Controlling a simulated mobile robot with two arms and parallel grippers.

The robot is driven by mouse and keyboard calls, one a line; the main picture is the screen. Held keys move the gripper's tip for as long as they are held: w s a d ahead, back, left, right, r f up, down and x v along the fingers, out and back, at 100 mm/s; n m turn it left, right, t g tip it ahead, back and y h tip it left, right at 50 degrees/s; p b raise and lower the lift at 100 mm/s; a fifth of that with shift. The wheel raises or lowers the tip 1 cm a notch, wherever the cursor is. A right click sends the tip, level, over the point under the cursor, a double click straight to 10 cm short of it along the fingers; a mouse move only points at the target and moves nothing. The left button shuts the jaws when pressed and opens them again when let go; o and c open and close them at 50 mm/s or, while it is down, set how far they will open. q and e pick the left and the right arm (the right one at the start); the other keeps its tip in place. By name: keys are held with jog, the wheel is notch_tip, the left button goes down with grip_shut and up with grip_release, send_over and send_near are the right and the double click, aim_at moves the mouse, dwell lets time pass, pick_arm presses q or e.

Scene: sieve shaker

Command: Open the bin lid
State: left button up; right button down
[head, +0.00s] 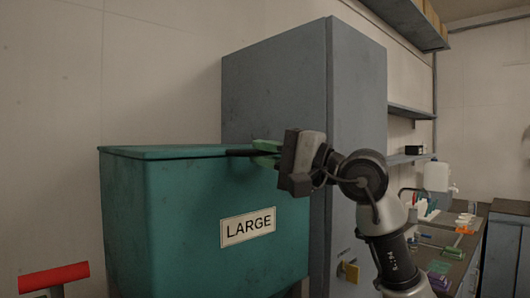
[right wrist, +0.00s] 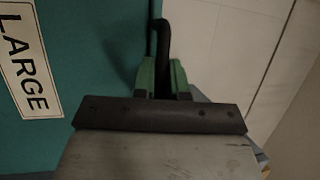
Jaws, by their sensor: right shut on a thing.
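A large teal bin (head: 150,215) with a "LARGE" label stands left of centre in the head view. Its teal lid (head: 165,151) lies about flat across the top; I cannot tell whether there is a small gap under it. A dark handle (head: 238,153) shows at the lid's front right edge. It is a black bent bar (right wrist: 161,38) in the right wrist view. My right gripper (head: 262,152), with green fingers, is shut on this handle. The fingers (right wrist: 162,80) close around the bar in the right wrist view and hide part of it. My left gripper is not in view.
A tall grey cabinet (head: 275,85) stands close behind the bin. A red bar (head: 53,277) shows at the lower left. A bench (head: 475,245) with small items and a white bottle (head: 436,176) is at the right. The air above the lid looks free.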

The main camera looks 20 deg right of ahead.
jog(key=w+a+r+h+p, duration=0.1)
jog(key=w+r+p, duration=0.2)
jog(key=r+p, duration=0.9)
jog(key=w+a+r+m+g+h+p, duration=0.1)
jog(key=w+r+p, duration=0.3)
jog(key=r+p, duration=0.7)
jog(key=shift+a+r+g+p, duration=0.3)
jog(key=shift+r+p, duration=0.05)
jog(key=shift+p, duration=0.05)
